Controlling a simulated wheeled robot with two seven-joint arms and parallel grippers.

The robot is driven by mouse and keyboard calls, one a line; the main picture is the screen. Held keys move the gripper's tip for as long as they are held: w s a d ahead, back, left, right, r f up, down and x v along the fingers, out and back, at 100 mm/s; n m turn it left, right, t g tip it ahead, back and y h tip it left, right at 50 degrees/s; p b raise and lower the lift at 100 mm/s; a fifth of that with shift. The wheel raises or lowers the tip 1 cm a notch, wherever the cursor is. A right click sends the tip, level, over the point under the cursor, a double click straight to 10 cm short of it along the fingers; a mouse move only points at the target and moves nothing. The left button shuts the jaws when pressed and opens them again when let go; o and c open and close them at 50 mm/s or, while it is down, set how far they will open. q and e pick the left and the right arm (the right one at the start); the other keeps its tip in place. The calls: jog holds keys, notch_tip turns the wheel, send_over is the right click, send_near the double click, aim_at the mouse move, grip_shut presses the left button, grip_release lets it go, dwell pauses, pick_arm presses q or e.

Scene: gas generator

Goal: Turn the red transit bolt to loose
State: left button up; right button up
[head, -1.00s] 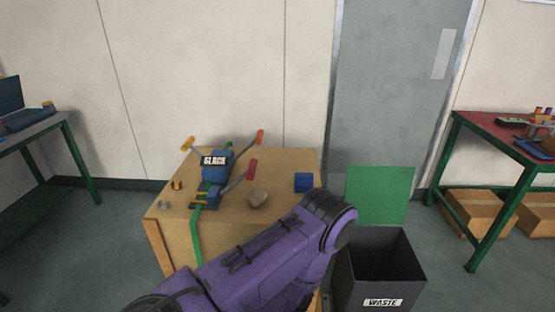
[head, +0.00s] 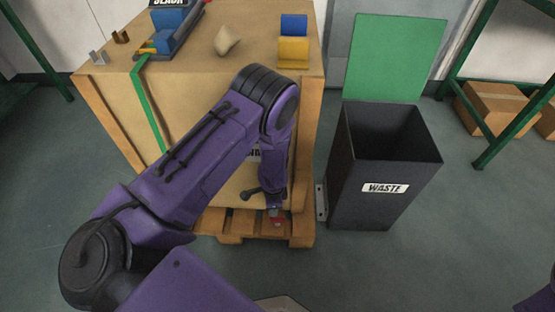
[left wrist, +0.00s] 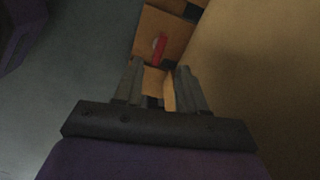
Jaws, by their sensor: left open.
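The red transit bolt (left wrist: 160,48) shows in the left wrist view as a red bar on a wooden block, just beyond my fingertips. In the head view a small red part (head: 278,221) shows low at the front of the pallet, partly hidden by my left gripper. My left gripper (left wrist: 157,76) is open, with its two grey fingers apart and nothing seen held between them. The bolt lies ahead of the fingers, and I see no contact. In the head view my left gripper (head: 274,208) points down at the pallet's front. My right gripper is not in view.
A large crate (head: 110,95) stands on a wooden pallet (head: 243,226), with a ratchet strap (head: 147,105), a blue block (head: 294,25) and a yellow block (head: 293,50) on top. A dark waste bin (head: 350,190) stands close on the right. The floor left of the crate is clear.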

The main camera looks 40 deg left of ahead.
aim_at(278, 218)
pick_arm(q)
jog(key=shift+m+h, duration=0.3)
jog(key=shift+m, duration=0.5)
jog(key=f+b, duration=0.1)
jog(key=f, duration=0.2)
jog(key=w+f+b, duration=0.1)
jog(key=f, duration=0.3)
jog(key=d+f+b, duration=0.1)
jog(key=f+b, duration=0.1)
jog(key=f, duration=0.2)
jog(key=shift+w, duration=0.4)
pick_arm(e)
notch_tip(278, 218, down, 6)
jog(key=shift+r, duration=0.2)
pick_arm(q)
grip_shut()
